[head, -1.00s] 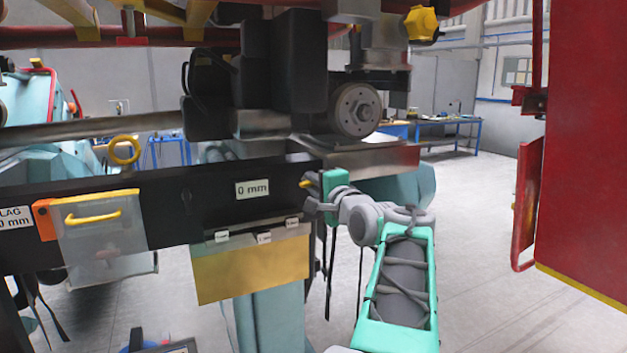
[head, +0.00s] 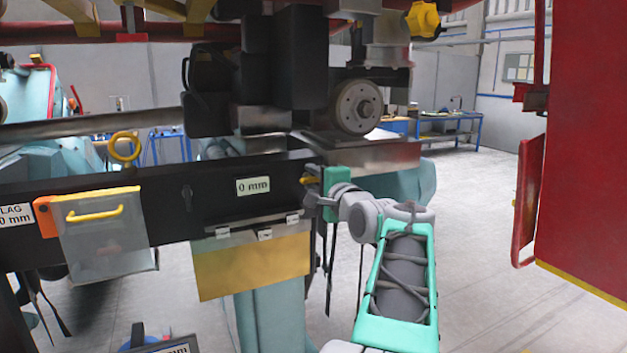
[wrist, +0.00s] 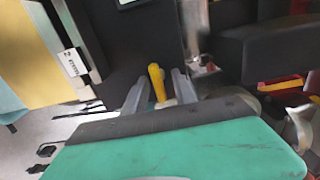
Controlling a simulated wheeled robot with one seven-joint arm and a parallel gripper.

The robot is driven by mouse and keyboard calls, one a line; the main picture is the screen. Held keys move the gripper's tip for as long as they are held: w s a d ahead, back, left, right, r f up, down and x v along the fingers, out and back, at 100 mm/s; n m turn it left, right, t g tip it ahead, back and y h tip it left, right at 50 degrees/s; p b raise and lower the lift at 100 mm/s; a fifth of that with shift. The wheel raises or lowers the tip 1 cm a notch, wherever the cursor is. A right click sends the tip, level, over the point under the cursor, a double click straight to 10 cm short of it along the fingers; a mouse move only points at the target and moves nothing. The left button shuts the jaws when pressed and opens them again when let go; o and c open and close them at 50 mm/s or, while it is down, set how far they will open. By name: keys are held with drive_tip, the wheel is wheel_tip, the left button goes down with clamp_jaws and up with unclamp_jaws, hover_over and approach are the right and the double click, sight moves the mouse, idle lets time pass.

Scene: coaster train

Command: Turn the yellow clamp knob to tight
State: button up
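A small yellow knob (head: 308,180), bar-shaped, sits on the dark beam's right end in the head view. I take it to be the clamp knob. It also shows in the wrist view (wrist: 157,82) as a yellow bar. My gripper (head: 318,190) is at the knob, seen from behind. In the wrist view my gripper's two grey fingers (wrist: 158,88) stand on either side of the yellow bar, apart, with a narrow gap visible on the right. Contact at the left finger is unclear. The knob's base and any tight mark are hidden.
The black beam (head: 215,203) bears a "0 mm" label (head: 253,186). A brass plate (head: 250,265) hangs below it. A wheel (head: 357,107) is above my gripper. Another yellow knob (head: 422,19) is higher up. A red panel (head: 590,140) stands at right; floor between is clear.

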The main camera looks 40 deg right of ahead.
drive_tip(key=b+v, duration=0.2)
drive_tip(key=v, duration=0.5)
drive_tip(key=shift+s+a, duration=0.2)
drive_tip(key=shift+s, duration=0.2)
